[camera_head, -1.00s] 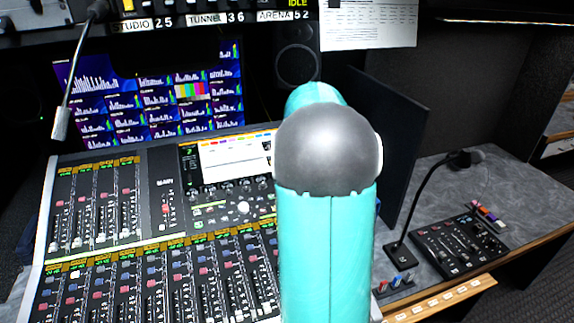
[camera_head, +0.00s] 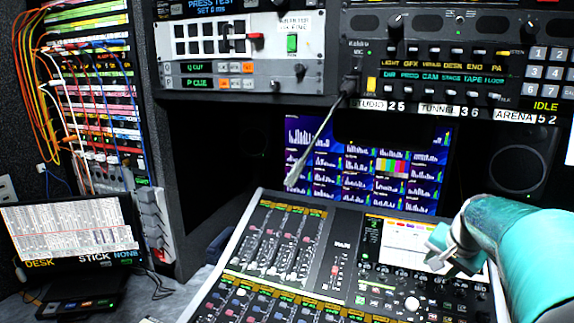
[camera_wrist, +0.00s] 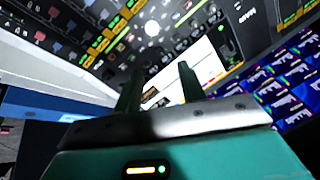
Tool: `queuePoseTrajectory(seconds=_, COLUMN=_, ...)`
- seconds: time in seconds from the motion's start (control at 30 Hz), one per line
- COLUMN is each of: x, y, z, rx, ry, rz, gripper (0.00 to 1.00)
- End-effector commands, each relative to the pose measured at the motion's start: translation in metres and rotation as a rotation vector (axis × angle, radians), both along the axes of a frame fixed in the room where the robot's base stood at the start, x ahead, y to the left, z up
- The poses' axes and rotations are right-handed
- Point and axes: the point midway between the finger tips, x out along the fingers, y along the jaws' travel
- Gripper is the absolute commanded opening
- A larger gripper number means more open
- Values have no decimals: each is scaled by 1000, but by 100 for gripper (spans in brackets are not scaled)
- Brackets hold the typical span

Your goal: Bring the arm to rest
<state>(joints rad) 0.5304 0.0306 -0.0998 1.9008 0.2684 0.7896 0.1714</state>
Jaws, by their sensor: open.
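My arm (camera_head: 525,250) is teal and reaches in from the right edge of the head view, in front of the right part of the mixing console (camera_head: 345,215). Its far end, a small pale teal part near the console's screen, is partly turned away, so the fingers are hard to make out there. In the wrist view my gripper (camera_wrist: 158,82) shows two dark green fingers standing apart with nothing between them. Behind the fingers the console (camera_wrist: 150,28) and its white screen appear tilted. I cannot tell the exact gap between fingers and console.
A gooseneck microphone (camera_head: 318,138) hangs over the console's left side. A monitor wall (camera_head: 372,165) and a speaker (camera_head: 519,170) stand behind. At left are a patch bay (camera_head: 100,100) with loose cables and a small screen (camera_head: 70,238). Button panels (camera_head: 240,55) overhang above.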

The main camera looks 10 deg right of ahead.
Motion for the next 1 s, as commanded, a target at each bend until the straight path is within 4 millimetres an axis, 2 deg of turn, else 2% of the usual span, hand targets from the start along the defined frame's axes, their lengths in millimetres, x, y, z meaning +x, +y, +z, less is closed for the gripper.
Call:
queuePoseTrajectory(seconds=0.03, x=-6, y=30, z=9, rx=-18, ry=-1, rz=64, gripper=40)
queuePoseTrajectory(seconds=0.2, x=-34, y=113, z=24, rx=-82, ry=9, rz=266, gripper=40)
queuePoseTrajectory(seconds=0.4, x=-83, y=193, z=27, rx=-169, ry=17, rz=498, gripper=40)
queuePoseTrajectory(seconds=0.5, x=-111, y=226, z=23, rx=-218, ry=18, rz=611, gripper=40)
queuePoseTrajectory(seconds=0.6, x=-139, y=251, z=16, rx=-268, ry=18, rz=715, gripper=40)
queuePoseTrajectory(seconds=0.73, x=-166, y=271, z=6, rx=-320, ry=19, rz=814, gripper=40)
queuePoseTrajectory(seconds=0.83, x=-177, y=277, z=1, rx=-343, ry=19, rz=854, gripper=40)
queuePoseTrajectory(seconds=1.0, x=-180, y=278, z=-1, rx=-350, ry=21, rz=867, gripper=40)
